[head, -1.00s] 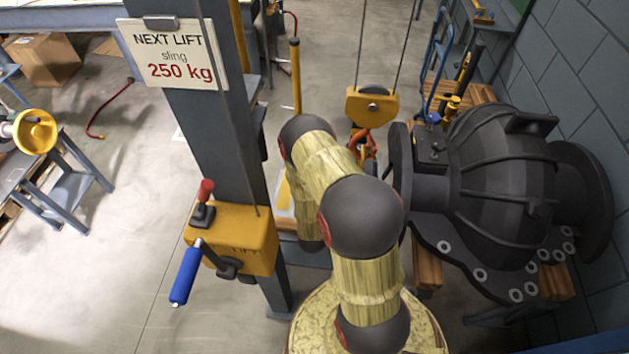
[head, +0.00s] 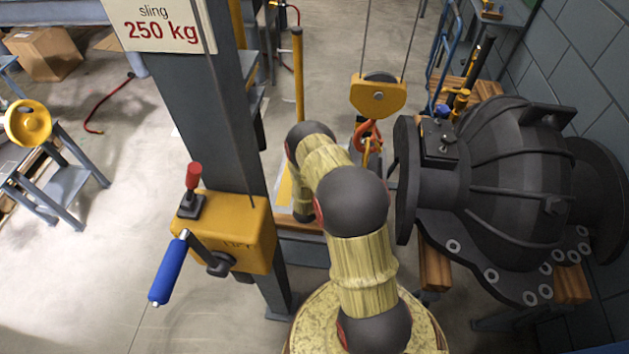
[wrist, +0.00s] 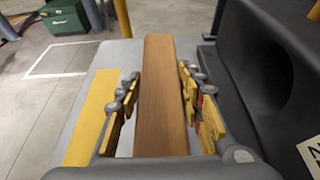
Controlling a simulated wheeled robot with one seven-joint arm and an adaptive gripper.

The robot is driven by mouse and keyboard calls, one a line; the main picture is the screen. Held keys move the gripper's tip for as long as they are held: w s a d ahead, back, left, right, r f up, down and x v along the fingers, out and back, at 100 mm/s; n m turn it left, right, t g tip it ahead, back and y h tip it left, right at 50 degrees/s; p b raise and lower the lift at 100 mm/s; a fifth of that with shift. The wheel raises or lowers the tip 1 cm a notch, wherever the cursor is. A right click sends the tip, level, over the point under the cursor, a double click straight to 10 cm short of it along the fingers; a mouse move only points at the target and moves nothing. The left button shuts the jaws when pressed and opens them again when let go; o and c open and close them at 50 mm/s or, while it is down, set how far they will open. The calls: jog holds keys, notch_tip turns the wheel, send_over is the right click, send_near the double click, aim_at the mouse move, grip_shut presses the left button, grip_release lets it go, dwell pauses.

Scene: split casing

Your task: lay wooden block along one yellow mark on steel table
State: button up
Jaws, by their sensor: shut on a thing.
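The long wooden block (wrist: 164,95) lies between the fingers of my gripper (wrist: 163,108) in the wrist view, pointing away from the camera. The gripper is shut on it. Below it is the light grey steel table (wrist: 125,60). One broad yellow mark (wrist: 92,118) runs on the table to the left of the block, roughly parallel and apart from it. I cannot tell whether the block touches the table. In the head view my arm hides the gripper.
A large black casing (head: 510,190) stands on timbers right of my arm; its dark side (wrist: 255,80) is close on the right in the wrist view. A yellow hook block (head: 378,95) hangs behind my arm. A post with a yellow winch box (head: 235,232) and blue-handled crank stands left.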

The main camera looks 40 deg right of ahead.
jog(key=shift+w+d+f, duration=0.15)
jog(key=shift+w+f, duration=0.15)
jog(key=shift+f, duration=0.1)
jog(key=shift+w+d+f+b, duration=0.15)
jog(key=shift+f+b, duration=0.55)
jog(key=shift+f, duration=1)
jog(key=shift+f, duration=0.1)
jog(key=shift+f, duration=0.15)
jog(key=o, duration=1.4)
jog(key=shift+o, duration=0.3)
